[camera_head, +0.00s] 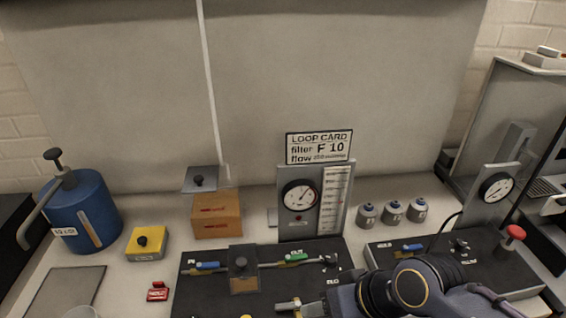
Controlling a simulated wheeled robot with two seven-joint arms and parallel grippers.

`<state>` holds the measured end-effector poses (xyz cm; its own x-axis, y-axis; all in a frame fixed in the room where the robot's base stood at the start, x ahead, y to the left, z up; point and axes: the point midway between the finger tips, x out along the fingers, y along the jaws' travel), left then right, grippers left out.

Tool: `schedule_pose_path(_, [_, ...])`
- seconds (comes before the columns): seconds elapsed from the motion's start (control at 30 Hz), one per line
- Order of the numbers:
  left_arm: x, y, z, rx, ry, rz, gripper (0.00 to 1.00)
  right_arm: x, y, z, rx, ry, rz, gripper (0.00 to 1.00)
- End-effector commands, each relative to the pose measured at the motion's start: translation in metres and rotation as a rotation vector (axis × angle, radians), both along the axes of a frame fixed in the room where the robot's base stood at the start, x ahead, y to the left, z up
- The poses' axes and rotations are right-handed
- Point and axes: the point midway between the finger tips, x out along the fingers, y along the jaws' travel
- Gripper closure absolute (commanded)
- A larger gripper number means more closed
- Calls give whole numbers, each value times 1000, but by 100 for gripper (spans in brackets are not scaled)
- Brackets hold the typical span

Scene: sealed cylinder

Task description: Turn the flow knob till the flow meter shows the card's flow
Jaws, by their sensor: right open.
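The loop card (319,147) stands on top of the gauge panel; it reads "filter F 10" and a flow line whose value is too small to read. The flow meter, a tall white scale (334,200), is on the panel's right side, its reading not legible. A black knob (330,261) sits at the right end of the pipe line on the dark bench plate; I cannot tell for sure that it is the flow knob. My right gripper (288,305) is open at the bottom centre, in front of and left of that knob, apart from it. My left gripper is out of view.
A round dial (300,195) sits beside the scale. Blue (207,266) and green (297,256) valve handles line the pipe. Three small canisters (393,211) stand right of the panel.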

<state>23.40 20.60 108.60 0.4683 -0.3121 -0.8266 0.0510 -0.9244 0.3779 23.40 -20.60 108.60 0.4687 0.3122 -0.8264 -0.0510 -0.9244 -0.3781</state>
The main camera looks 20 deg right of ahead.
Motion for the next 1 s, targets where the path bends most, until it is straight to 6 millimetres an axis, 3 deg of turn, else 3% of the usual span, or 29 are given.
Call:
schedule_pose_path(0.57, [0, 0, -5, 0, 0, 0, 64, 5, -4, -1, -15, 14, 13, 50])
schedule_pose_path(0.77, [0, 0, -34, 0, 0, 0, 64, 41, -36, -5, -137, 112, 116, 50])
schedule_pose_path(1.0, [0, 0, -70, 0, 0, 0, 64, 110, -88, -21, -317, 292, 275, 50])
